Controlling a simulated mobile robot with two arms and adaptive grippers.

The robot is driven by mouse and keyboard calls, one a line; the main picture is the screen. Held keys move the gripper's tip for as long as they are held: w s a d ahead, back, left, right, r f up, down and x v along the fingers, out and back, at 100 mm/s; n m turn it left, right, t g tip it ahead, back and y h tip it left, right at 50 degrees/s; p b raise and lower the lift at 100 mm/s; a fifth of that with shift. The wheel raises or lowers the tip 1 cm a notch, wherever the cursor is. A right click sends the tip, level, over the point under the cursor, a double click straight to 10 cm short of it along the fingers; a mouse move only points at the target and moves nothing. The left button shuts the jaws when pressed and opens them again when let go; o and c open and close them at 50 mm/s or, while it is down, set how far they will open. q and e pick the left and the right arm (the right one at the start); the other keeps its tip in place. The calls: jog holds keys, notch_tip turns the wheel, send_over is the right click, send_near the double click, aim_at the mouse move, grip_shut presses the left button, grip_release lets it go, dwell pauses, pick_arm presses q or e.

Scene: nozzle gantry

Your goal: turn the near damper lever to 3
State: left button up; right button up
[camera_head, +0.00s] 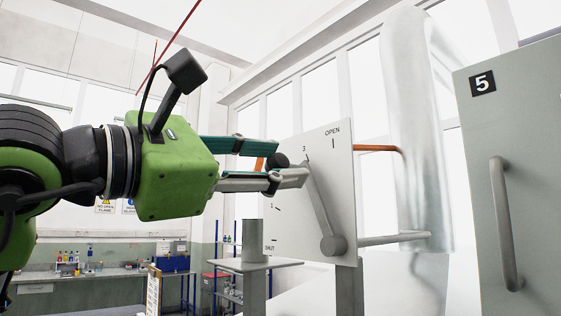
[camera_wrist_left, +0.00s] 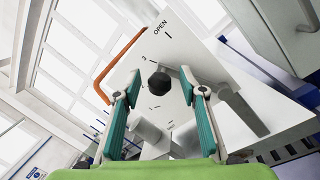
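The damper lever (camera_head: 321,208) is a grey bar on a white dial plate (camera_head: 338,175) marked SHUT, 1, 3 and OPEN. Its round hub is at the plate's lower right, and its upper end lies close to the 3 mark. A dark knob (camera_head: 278,160) sticks out from that end; in the left wrist view the knob (camera_wrist_left: 159,83) covers the plate just below the 3. My left gripper (camera_head: 285,163) is open, its fingers on either side of the knob, with gaps visible in the left wrist view (camera_wrist_left: 160,96). My right gripper is not in view.
A grey cabinet (camera_head: 520,180) labelled 5, with a vertical handle, stands at right. A large silver duct (camera_head: 415,130) rises behind the plate. An orange pipe (camera_head: 378,149) runs beside it. A workbench (camera_head: 90,272) is far back left.

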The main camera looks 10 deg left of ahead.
pick_arm(q)
jog(key=v, duration=1)
jog(key=shift+s+a, duration=0.2)
jog(key=shift+s, duration=0.1)
